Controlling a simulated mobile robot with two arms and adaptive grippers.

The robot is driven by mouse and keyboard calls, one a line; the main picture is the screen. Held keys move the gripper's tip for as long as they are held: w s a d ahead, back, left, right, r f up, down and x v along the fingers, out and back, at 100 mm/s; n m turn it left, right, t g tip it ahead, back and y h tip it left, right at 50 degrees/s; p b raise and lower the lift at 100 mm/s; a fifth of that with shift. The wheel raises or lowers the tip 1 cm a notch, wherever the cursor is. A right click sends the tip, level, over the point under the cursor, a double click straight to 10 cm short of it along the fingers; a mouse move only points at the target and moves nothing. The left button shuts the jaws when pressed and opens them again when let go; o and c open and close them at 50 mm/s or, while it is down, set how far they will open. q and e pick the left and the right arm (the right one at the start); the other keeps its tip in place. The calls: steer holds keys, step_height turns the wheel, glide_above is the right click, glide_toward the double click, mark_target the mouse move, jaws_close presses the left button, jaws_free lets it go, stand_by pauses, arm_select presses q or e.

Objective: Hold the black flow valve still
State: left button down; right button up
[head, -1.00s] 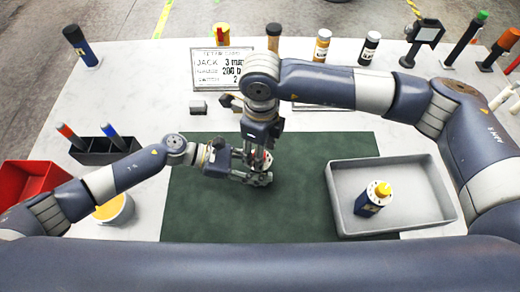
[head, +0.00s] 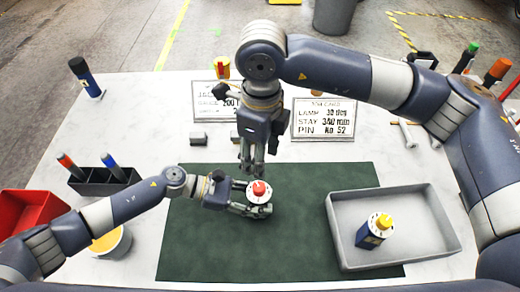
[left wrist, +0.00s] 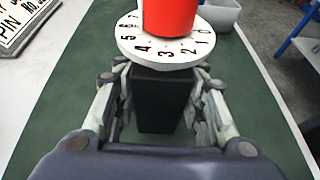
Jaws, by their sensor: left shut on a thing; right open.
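The black flow valve (head: 259,190) stands upright over the green mat, with a red knob on a white numbered dial. My left gripper (head: 250,206) is shut on its body. In the left wrist view the valve's black body (left wrist: 161,98) sits between the two fingers of the left gripper (left wrist: 163,112), below the dial. My right gripper (head: 250,162) is open and empty, pointing down just behind the knob and apart from it. Whether the valve's base touches the mat is hard to tell.
A grey tray (head: 437,248) at the right holds a blue valve (head: 369,239) with a yellow knob. A black holder (head: 104,180) with pens, a red bin (head: 25,212) and a yellow-filled bowl (head: 111,244) are at the left. Sign cards stand behind the green mat (head: 300,245).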

arm_select(q)
steer(key=c, duration=0.9)
jaws_free()
steer(key=shift+c, duration=0.2)
